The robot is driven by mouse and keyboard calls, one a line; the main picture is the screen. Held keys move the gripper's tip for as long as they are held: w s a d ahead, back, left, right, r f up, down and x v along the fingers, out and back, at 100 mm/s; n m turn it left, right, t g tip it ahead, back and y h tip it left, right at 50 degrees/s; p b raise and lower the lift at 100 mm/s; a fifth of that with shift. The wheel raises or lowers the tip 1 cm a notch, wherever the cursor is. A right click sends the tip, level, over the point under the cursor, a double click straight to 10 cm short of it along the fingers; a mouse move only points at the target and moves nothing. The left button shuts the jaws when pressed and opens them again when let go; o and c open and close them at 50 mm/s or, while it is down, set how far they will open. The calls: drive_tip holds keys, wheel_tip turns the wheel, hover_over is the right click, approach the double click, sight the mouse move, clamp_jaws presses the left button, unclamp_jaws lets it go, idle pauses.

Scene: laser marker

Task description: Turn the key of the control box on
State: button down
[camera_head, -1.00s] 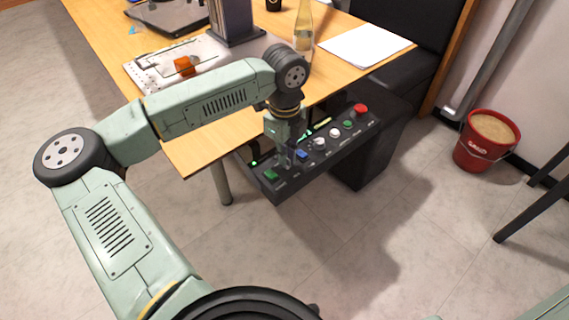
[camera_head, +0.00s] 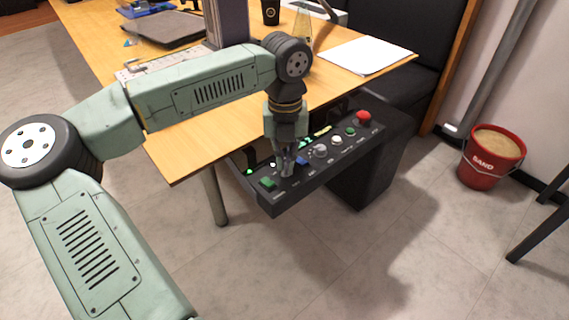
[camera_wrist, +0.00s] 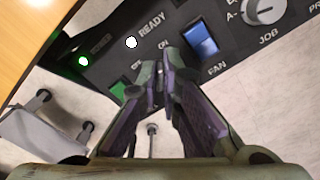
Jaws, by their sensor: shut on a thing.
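The dark control box (camera_head: 302,190) hangs at the front edge of the desk, its panel facing up. My gripper (camera_head: 286,168) points down onto its left part, between the green button (camera_head: 268,183) and the blue rocker switch (camera_head: 302,160). In the wrist view, my fingertips (camera_wrist: 158,74) are closed together at the key switch, just below the ON label and right of the OFF label. The key is mostly hidden between the fingers, so its angle cannot be told. The READY lamp (camera_wrist: 131,42) glows white and another lamp (camera_wrist: 83,61) glows green.
The JOB knob (camera_wrist: 265,10) and FAN rocker (camera_wrist: 199,38) lie right of the fingers. A red emergency button (camera_head: 363,118) is at the box's far right. The desk (camera_head: 185,150) is behind. A red sand bucket (camera_head: 482,172) stands on the open floor at right.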

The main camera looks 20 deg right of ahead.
sight(285, 163)
drive_tip(key=shift+m, duration=0.6)
drive_tip(key=c, duration=1.8)
unclamp_jaws()
wheel_tip(285, 163, up, 12)
drive_tip(key=shift+r, duration=0.1)
